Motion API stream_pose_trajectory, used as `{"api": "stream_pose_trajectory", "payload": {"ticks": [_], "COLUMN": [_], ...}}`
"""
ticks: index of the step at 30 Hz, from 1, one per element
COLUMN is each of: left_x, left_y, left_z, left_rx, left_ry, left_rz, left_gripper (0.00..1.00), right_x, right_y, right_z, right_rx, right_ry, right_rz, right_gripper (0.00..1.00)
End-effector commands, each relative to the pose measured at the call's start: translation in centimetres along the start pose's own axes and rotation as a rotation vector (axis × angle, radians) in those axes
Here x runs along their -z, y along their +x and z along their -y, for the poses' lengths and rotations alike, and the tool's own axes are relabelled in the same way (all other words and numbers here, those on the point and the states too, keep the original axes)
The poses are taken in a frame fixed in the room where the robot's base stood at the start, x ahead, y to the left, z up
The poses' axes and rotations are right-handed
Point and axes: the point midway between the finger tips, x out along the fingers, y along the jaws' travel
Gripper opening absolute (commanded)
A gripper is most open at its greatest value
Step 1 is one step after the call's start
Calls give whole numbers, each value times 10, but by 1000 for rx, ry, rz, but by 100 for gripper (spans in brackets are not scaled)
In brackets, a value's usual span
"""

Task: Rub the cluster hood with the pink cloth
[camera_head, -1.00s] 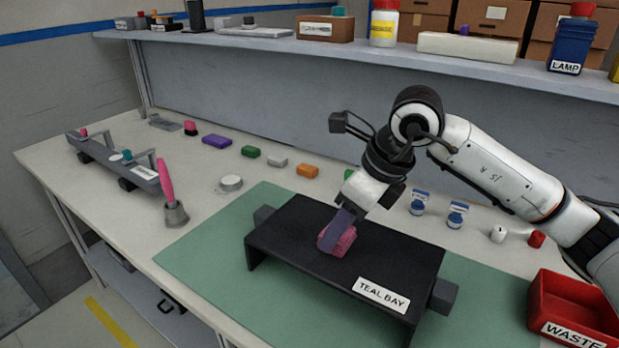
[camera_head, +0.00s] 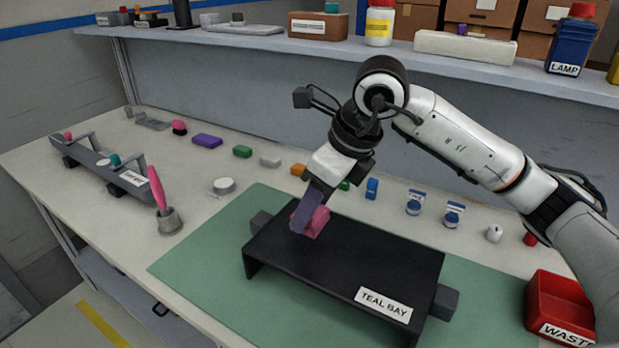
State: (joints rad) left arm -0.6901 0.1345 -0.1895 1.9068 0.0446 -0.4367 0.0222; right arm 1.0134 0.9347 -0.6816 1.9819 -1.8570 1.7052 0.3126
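The black cluster hood (camera_head: 345,258), with a "TEAL BAY" label on its front right, stands on a green mat in the middle of the bench. My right gripper (camera_head: 309,210) comes in from the upper right and points down at the hood's far left part. It is shut on the pink cloth (camera_head: 318,222), a small bunched piece. The cloth appears to rest on the hood's top. The purplish finger hides part of the cloth. My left gripper is not in view.
A red waste bin (camera_head: 560,304) stands at the right. A brush in a grey holder (camera_head: 170,221) and a grey rail fixture (camera_head: 100,170) are at the left. Several coloured blocks and small jars line the back. The green mat (camera_head: 215,265) is bare around the hood.

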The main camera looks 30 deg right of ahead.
Motion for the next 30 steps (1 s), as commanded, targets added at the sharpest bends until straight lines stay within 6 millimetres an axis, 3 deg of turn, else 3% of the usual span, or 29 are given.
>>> {"api": "stream_pose_trajectory", "payload": {"ticks": [12,30], "left_x": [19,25], "left_y": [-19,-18], "left_z": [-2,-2], "left_rx": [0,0], "left_ry": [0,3], "left_rz": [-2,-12], "left_gripper": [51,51], "right_x": [-12,-12], "right_y": [-37,-37], "right_z": [2,2], "right_rx": [2,2], "right_ry": [7,6], "right_rz": [2,1], "right_gripper": [31,31]}}
